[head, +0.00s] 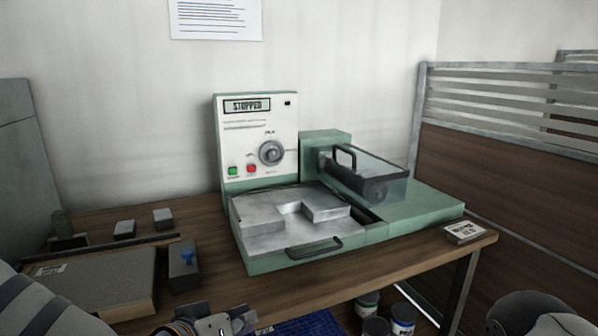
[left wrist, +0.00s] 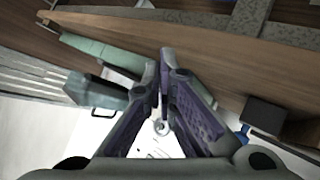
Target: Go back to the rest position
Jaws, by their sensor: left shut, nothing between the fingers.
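My left gripper (head: 214,322) shows at the bottom edge of the head view, in front of the table's near edge. In the left wrist view its two fingers (left wrist: 163,72) come together with nothing between them. It touches no object that I can see. A rounded grey part of my right arm shows at the lower right of the head view; the right gripper itself is out of the picture.
A green machine (head: 258,140) reading "STOPPED" stands on the wooden table (head: 200,215), with a metal block (head: 265,232) on its bed. A flat box (head: 95,283) and small blocks lie left. Jars (head: 403,318) stand below the table.

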